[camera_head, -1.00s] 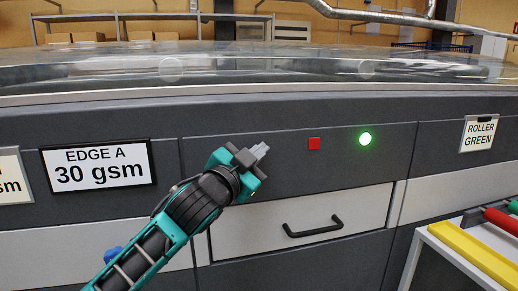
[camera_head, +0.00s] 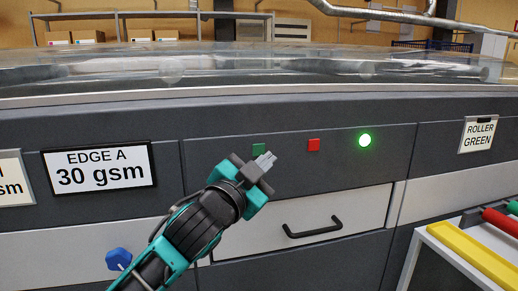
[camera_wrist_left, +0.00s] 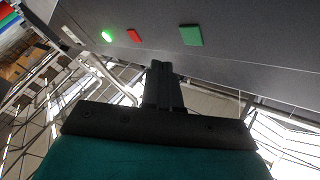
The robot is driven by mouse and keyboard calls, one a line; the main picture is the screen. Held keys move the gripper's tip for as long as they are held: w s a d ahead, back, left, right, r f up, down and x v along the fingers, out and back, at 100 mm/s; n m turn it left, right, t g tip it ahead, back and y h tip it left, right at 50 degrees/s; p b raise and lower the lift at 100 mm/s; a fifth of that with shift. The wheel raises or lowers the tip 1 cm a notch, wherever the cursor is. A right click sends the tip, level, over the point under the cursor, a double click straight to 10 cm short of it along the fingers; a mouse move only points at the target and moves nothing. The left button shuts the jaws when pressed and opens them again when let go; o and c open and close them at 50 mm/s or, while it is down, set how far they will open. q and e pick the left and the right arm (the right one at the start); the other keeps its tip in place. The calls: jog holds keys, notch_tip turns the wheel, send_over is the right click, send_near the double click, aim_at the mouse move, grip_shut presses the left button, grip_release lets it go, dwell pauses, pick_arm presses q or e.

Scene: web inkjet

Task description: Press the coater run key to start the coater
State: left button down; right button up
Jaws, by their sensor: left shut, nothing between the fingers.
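A square green key (camera_head: 259,150) sits on the dark machine panel, partly behind my left gripper in the head view. My left gripper (camera_head: 266,160) is shut and empty, in front of the panel just below and right of the green key. In the left wrist view the green key (camera_wrist_left: 191,35) is clear of the fingertips (camera_wrist_left: 162,68); the red key (camera_wrist_left: 134,34) and lit lamp (camera_wrist_left: 107,37) are to its left. My right gripper is not in view.
A drawer with a black handle (camera_head: 313,228) is below the panel. A blue knob (camera_head: 118,259) is at lower left. A label reading EDGE A 30 gsm (camera_head: 98,169) is on the left. A cart (camera_head: 440,246) with a yellow tray (camera_head: 475,254) stands at right.

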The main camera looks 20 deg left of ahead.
pick_arm(q)
jog(key=shift+s+d, duration=0.55)
jog(key=shift+s, duration=0.3)
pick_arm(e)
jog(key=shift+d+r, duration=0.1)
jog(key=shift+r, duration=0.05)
pick_arm(q)
jog(key=s+f+n+g+p, duration=0.2)
jog(key=s+f, duration=0.1)
jog(key=f, duration=0.8)
jog(key=s+f+n+g+p, duration=0.2)
jog(key=s+f+g, duration=0.1)
jog(key=f, duration=0.8)
jog(key=s+a+f+n+g+y+p, duration=0.1)
jog(key=s+a+f+n+g, duration=0.1)
jog(key=s+f, duration=1.2)
jog(key=shift+s+f+n+g+y+p, duration=0.2)
jog(key=shift+s+n+g+y+p, duration=0.25)
jog(key=shift+s+g, duration=0.3)
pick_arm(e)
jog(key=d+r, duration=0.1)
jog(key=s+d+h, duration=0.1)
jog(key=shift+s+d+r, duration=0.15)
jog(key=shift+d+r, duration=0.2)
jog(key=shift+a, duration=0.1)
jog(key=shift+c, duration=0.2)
